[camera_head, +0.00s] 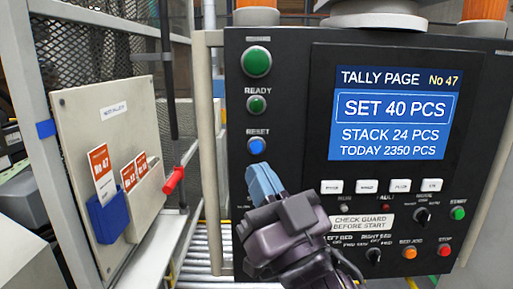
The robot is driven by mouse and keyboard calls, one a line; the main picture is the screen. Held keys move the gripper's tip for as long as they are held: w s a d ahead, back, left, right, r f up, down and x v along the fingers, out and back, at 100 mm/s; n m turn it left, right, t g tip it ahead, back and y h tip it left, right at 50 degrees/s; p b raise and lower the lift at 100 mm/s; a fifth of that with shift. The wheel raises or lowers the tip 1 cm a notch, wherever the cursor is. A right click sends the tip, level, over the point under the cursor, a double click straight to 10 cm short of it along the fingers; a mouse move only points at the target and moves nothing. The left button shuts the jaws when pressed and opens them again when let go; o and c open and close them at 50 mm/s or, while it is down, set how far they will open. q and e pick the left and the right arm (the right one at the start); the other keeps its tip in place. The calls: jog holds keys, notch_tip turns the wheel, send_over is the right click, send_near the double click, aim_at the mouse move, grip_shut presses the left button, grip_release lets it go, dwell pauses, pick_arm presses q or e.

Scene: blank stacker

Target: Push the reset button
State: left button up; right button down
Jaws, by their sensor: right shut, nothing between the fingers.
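The reset button (256,145) is a round blue button under the label RESET, at the left of the dark control panel (285,100). My right gripper (259,168) is shut and empty, with its light-blue fingertips just below the blue button in the picture. A narrow gap shows between the fingertips and the button, but I cannot tell their distance in depth. My left gripper is not in view.
Two green buttons sit above, the lower one (257,104) under the label READY. A screen (391,102) reads "SET 40 PCS". White keys, knobs and a red STOP button (443,251) lie lower right. A board with cards (112,130) and a red handle (173,181) stand left.

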aim_at(256, 147)
jog(key=shift+w+b, duration=0.5)
jog(key=shift+w, duration=3.85)
jog(key=shift+w, duration=0.2)
jog(key=shift+w, duration=0.2)
jog(key=shift+w, duration=0.4)
jog(key=shift+s, duration=0.1)
jog(key=shift+s+p, duration=0.3)
jog(key=shift+s, duration=0.4)
